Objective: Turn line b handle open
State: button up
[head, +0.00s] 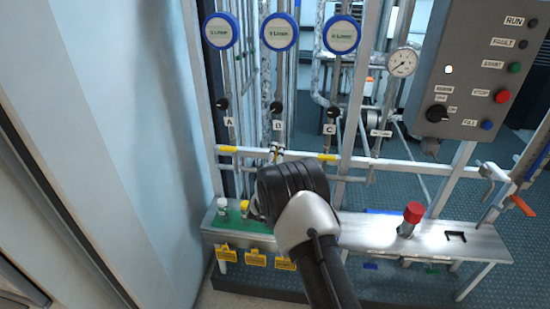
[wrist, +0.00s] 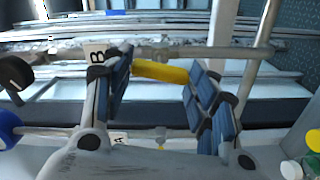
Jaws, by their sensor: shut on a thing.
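In the wrist view the yellow line B handle (wrist: 160,72) lies between the two blue-padded fingers of my gripper (wrist: 158,85), which is shut on it. The handle spans the gap between the pads, close to the metal pipe. The B label (wrist: 97,56) is beside the left finger. In the head view my gripper (head: 277,158) reaches to the line below the B label (head: 278,125).
Line A's yellow handle (head: 228,149) is to the left and line C's (head: 327,157) to the right. Below are a metal bench (head: 365,232) with a red-topped item (head: 413,212) and small bottles (head: 222,207). A control box (head: 478,70) hangs at right.

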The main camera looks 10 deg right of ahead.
jog(key=shift+n, duration=1.3)
jog(key=o, duration=1.1)
jog(key=shift+c, duration=0.2)
jog(key=v, duration=1.2)
